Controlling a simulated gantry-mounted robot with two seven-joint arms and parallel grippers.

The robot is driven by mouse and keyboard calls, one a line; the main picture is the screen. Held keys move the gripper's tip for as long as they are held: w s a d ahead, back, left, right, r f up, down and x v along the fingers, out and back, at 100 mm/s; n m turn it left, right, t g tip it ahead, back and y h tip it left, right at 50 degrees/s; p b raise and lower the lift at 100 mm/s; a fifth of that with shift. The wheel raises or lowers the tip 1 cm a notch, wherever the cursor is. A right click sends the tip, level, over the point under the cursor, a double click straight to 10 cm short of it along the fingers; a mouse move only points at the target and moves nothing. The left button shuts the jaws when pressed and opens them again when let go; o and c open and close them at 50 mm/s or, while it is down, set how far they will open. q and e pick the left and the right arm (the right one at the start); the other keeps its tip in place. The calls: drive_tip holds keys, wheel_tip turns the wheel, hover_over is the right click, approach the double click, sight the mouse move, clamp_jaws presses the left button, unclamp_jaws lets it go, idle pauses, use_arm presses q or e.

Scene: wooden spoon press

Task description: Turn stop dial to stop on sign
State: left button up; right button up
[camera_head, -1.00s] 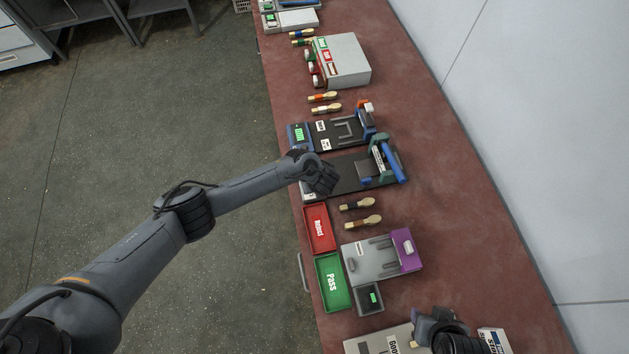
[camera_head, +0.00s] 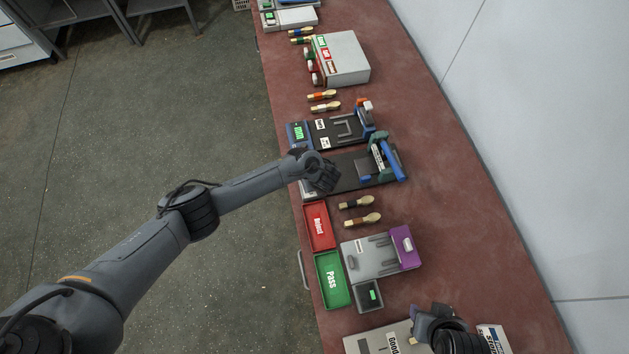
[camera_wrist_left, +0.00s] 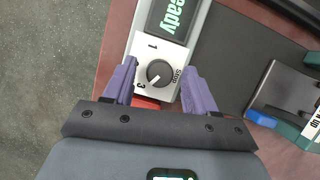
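The stop dial (camera_wrist_left: 160,73) is a dark round knob on a white plate marked 1, 3 and STOP. Its white pointer line faces lower left, toward the 3; STOP is on the right side. My left gripper (camera_wrist_left: 159,66) is open, with its purple fingers on either side of the dial. I cannot tell if they touch it. A display above the dial (camera_wrist_left: 172,17) reads "ready" in green. In the head view my left gripper (camera_head: 325,179) is over the front end of a dark press (camera_head: 347,175) and hides the dial. My right gripper (camera_head: 428,326) is at the bottom edge, its fingers unclear.
A red Reject tray (camera_head: 319,228) and a green Pass tray (camera_head: 332,281) lie beside the press. Wooden spoons (camera_head: 362,219) lie near it. A second press (camera_head: 325,132) stands behind it, and a grey-purple fixture (camera_head: 375,258) in front.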

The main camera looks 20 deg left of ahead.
use_arm(q)
drive_tip(key=p+v, duration=0.4)
drive_tip(key=v, duration=0.6)
drive_tip(key=shift+r, duration=0.35)
drive_tip(key=shift+s+d, duration=0.1)
drive_tip(key=shift+s, duration=0.1)
